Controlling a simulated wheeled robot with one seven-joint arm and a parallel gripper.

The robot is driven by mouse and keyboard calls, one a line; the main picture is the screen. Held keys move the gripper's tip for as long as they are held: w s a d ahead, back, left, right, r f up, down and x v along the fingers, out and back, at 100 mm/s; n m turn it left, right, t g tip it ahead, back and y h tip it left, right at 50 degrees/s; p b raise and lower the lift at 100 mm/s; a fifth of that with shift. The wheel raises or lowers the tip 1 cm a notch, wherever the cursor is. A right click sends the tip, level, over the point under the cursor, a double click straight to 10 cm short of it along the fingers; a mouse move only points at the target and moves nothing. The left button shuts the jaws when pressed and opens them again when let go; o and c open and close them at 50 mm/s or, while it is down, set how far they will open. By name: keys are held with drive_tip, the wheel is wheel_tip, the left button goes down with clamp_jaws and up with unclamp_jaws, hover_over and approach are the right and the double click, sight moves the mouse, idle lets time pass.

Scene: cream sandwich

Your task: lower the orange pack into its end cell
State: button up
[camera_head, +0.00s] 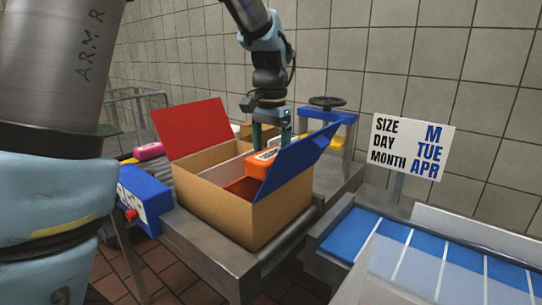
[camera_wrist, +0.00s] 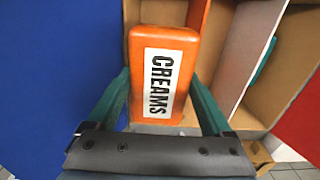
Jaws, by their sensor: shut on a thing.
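The orange pack (camera_wrist: 148,62), labelled CREAMS, is held between the two green fingers of my gripper (camera_wrist: 160,105). In the head view the orange pack (camera_head: 262,161) is at the right end of the open cardboard box (camera_head: 215,205), beside the raised blue flap (camera_head: 297,160). My gripper (camera_head: 270,140) comes down on it from above. In the wrist view the blue flap (camera_wrist: 60,70) is to the left of the pack and the box's dividers (camera_wrist: 245,50) are to its right. The pack's underside and its depth in the cell are hidden.
A red flap (camera_head: 190,127) stands up at the box's left. A sign (camera_head: 412,147) reads SIZE M, DAY TUE, MONTH APR. A blue belt with white stripes (camera_head: 420,257) lies at the right. A pink pack (camera_head: 148,151) is at the left behind the box.

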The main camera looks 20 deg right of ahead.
drive_tip(key=o, duration=1.2)
drive_tip(key=shift+r, duration=0.1)
wheel_tip(320, 180, up, 21)
drive_tip(key=p, duration=0.8)
drive_tip(key=shift+f, duration=0.2)
idle(0.4)
